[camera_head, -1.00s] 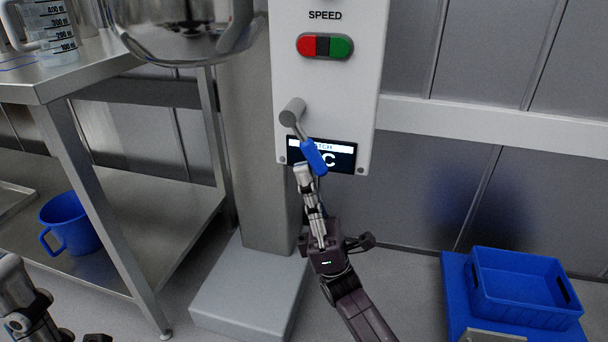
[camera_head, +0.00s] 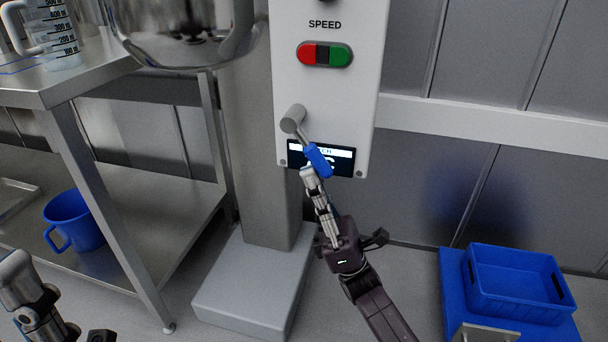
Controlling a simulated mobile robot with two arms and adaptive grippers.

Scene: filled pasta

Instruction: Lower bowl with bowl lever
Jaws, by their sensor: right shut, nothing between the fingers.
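The bowl lever, a grey rod with a blue handle (camera_head: 319,161), sticks out from the mixer's white panel and points down to the right. It lies in front of the small screen. The steel mixer bowl (camera_head: 185,35) is at the top left, cut off by the picture's edge. My right gripper (camera_head: 308,175) is shut and empty, with its tip just below and left of the blue handle. I cannot tell whether it touches the handle. Part of my left arm (camera_head: 35,305) shows at the bottom left; its fingertips are not clear.
Red and green buttons (camera_head: 324,54) sit above the lever. The mixer's base (camera_head: 255,285) stands on the floor. A steel table (camera_head: 110,62) with a measuring jug (camera_head: 55,35) and a blue mug (camera_head: 72,220) is at the left. A blue crate (camera_head: 515,285) is at the lower right.

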